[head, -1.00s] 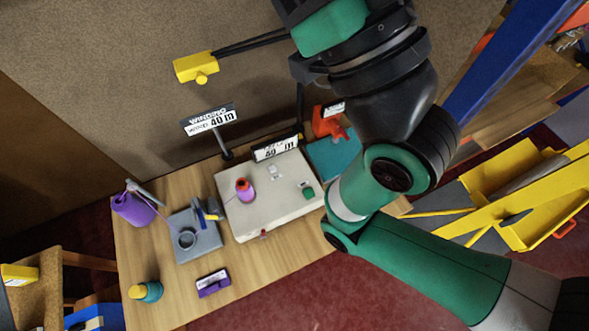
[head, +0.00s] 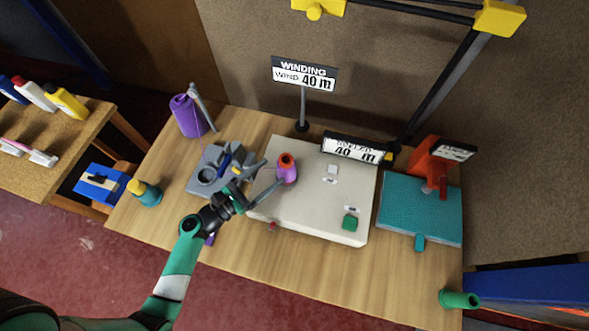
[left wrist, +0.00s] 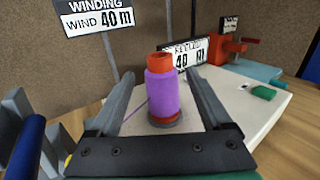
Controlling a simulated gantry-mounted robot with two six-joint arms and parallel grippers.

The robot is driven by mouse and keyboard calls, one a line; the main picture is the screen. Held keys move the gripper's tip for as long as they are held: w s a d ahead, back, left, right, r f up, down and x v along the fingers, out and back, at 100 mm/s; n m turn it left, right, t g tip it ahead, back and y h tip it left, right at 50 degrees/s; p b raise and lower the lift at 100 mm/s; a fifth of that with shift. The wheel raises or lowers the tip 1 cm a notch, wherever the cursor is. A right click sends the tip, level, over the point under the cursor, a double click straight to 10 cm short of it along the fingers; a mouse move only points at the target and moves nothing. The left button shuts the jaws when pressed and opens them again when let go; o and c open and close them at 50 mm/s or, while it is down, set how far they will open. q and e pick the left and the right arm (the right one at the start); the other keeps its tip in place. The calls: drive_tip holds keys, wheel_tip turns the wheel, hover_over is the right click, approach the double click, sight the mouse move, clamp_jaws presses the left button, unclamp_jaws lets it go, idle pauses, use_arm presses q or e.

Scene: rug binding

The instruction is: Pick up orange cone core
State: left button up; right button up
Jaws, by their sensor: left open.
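The orange cone core (head: 287,160) stands upright on the white winding machine (head: 330,213), wound with purple thread so that mainly its orange top and base show. In the left wrist view the core (left wrist: 160,60) stands between the two fingers, slightly beyond their middle. My left gripper (head: 262,176) is open, with its fingers on either side of the core and no visible contact. It fills the lower part of the left wrist view (left wrist: 160,100). My right gripper is not in view.
A grey tool block (head: 205,182) sits left of the machine, with a purple thread cone (head: 188,115) behind it. A "WINDING WIND 40 m" sign (head: 304,75) stands behind. A teal plate (head: 420,210) and orange device (head: 432,160) are at right.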

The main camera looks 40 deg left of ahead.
sight(290, 158)
use_arm(q)
drive_tip(key=w, duration=0.3)
drive_tip(key=w+b, duration=0.1)
drive_tip(key=w, duration=0.2)
drive_tip(key=w+d, duration=0.1)
drive_tip(key=w, duration=0.3)
drive_tip(key=shift+s, duration=0.1)
drive_tip(key=shift+c, duration=0.3)
clamp_jaws()
